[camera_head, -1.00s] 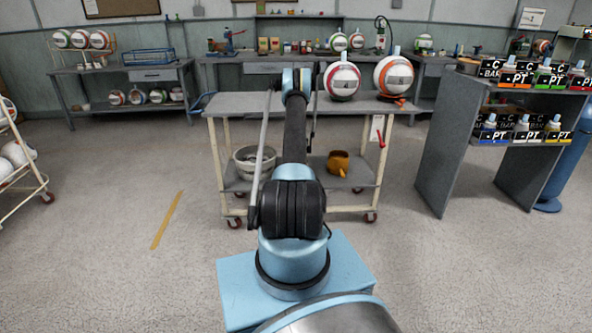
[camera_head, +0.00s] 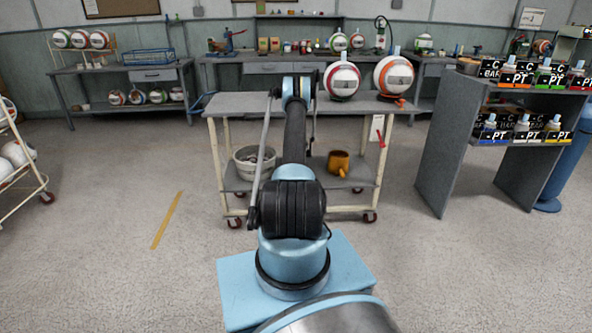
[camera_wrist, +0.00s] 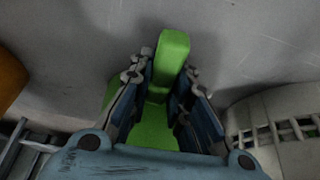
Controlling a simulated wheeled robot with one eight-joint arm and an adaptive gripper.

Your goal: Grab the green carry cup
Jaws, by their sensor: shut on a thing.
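The green carry cup shows in the wrist view, with its upright green handle (camera_wrist: 174,48) between the two fingers of my gripper (camera_wrist: 168,78). More of its green body (camera_wrist: 152,130) lies below and between the fingers. My gripper is shut on the handle, with a finger on each side.
The cart's lower shelf carries a pale bucket (camera_head: 247,160) and an orange mug (camera_head: 339,163). In the wrist view an orange thing (camera_wrist: 10,80) lies left and a pale slotted thing (camera_wrist: 285,125) right. Two balls (camera_head: 342,80) stand on the cart top.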

